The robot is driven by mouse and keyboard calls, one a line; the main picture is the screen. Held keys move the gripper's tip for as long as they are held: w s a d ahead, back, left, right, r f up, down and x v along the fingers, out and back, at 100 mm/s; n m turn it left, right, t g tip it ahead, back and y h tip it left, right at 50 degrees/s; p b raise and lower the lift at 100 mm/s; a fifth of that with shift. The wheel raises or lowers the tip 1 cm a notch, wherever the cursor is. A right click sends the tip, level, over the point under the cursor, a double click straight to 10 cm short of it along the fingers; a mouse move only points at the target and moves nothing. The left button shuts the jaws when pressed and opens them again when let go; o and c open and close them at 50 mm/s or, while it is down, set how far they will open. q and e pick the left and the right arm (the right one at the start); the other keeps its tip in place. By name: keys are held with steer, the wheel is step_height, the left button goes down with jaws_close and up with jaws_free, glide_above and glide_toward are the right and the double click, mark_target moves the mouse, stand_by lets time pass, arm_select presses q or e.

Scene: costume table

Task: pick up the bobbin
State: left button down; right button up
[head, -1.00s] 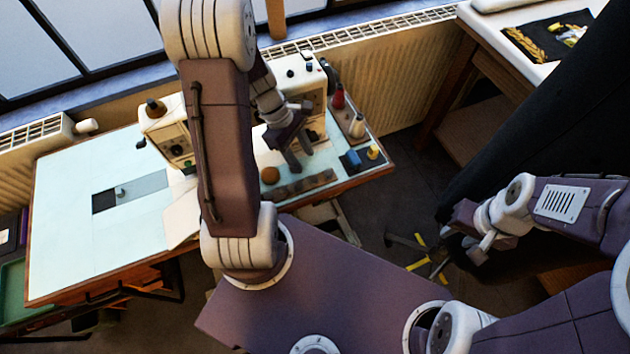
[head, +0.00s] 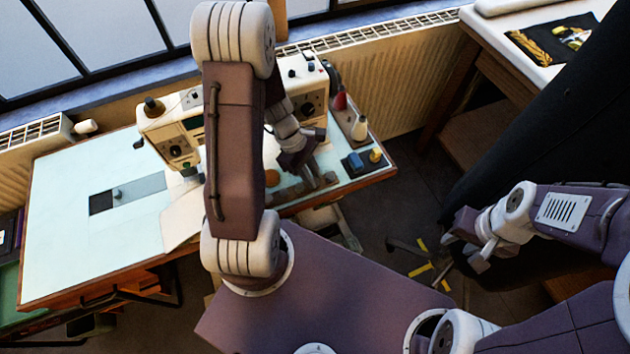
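My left gripper (head: 320,181) is low over the right part of the sewing table. Its two dark fingers point down with a gap between them, and nothing shows held. A brown strip (head: 290,192) with small dark round pieces lies at and beside the fingertips; the fingers hide part of it. The bobbin is too small to single out with certainty; it may be among these pieces. A small grey piece (head: 117,194) also sits by the dark square on the left half of the table. My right gripper (head: 462,240) hangs off the table at right, its fingers unclear.
A cream sewing machine (head: 172,137) stands behind my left arm. A red cone (head: 340,100), a white cone (head: 359,128), a blue block (head: 354,160) and a yellow piece (head: 376,155) are right of the gripper. An orange-brown round thing (head: 271,177) is left of it. The table's left half is mostly clear.

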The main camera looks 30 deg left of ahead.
arm_select(q)
step_height(320, 180, up, 4)
steer(key=shift+r+p, duration=0.25)
steer(key=shift+p, duration=0.65)
steer(key=w+d+r+p, duration=0.1)
steer(key=d+r, duration=0.5)
steer(key=d, duration=0.5)
steer(key=shift+w+d+r+p, duration=0.25)
steer(key=shift+w+d+p, duration=0.05)
steer(key=shift+w+p, duration=0.1)
